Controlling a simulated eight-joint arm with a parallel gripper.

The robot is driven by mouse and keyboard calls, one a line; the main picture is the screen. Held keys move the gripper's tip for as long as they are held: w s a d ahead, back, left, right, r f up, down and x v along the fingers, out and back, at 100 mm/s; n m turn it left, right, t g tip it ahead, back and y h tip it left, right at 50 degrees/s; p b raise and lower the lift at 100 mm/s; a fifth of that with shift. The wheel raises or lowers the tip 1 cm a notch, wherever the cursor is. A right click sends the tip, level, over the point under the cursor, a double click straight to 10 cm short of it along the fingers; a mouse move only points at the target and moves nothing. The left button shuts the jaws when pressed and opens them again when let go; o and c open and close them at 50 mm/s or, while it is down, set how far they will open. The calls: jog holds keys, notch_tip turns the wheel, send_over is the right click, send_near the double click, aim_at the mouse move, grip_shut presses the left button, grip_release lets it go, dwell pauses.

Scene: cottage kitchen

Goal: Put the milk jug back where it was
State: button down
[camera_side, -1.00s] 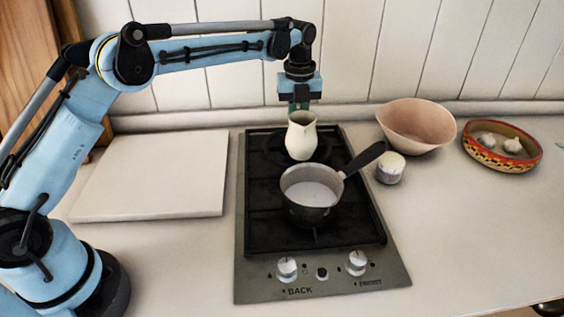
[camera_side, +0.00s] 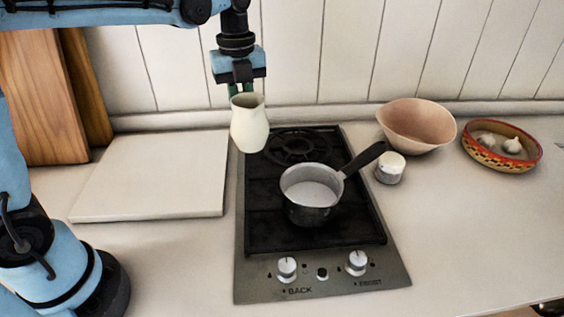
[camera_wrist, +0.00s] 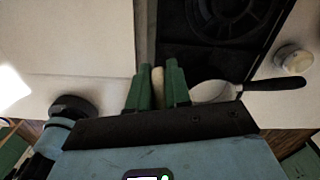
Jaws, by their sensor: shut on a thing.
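The cream milk jug (camera_side: 249,125) hangs upright from my gripper (camera_side: 241,90) in the side view, in front of the left back part of the hob and near the white board's right edge. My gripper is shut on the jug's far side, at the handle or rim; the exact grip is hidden. In the wrist view a thin cream part of the jug (camera_wrist: 157,86) shows between the green fingers of my gripper (camera_wrist: 158,80). A saucepan (camera_side: 310,194) with white liquid stands on the front burner, its dark handle pointing to the back right.
A bare white board (camera_side: 150,180) lies left of the hob (camera_side: 262,275). The hob's back burner (camera_side: 298,147) is clear.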

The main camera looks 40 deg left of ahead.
jog(key=s+a+n, duration=0.1)
jog(key=s+n, duration=0.1)
jog(key=s, duration=0.8)
jog(key=shift+w+a+f, duration=0.3)
jog(key=shift+a+f, duration=1.55)
jog(key=shift+a, duration=0.1)
jog(key=shift+w+a+f, duration=0.25)
jog(key=shift+a+f, duration=1.6)
jog(key=shift+a, duration=0.1)
jog(key=shift+w+a+f, duration=0.3)
jog(key=shift+a+f, duration=1.55)
jog(key=shift+a, duration=0.1)
jog(key=shift+f, duration=0.15)
jog(key=c, duration=1.1)
grip_release()
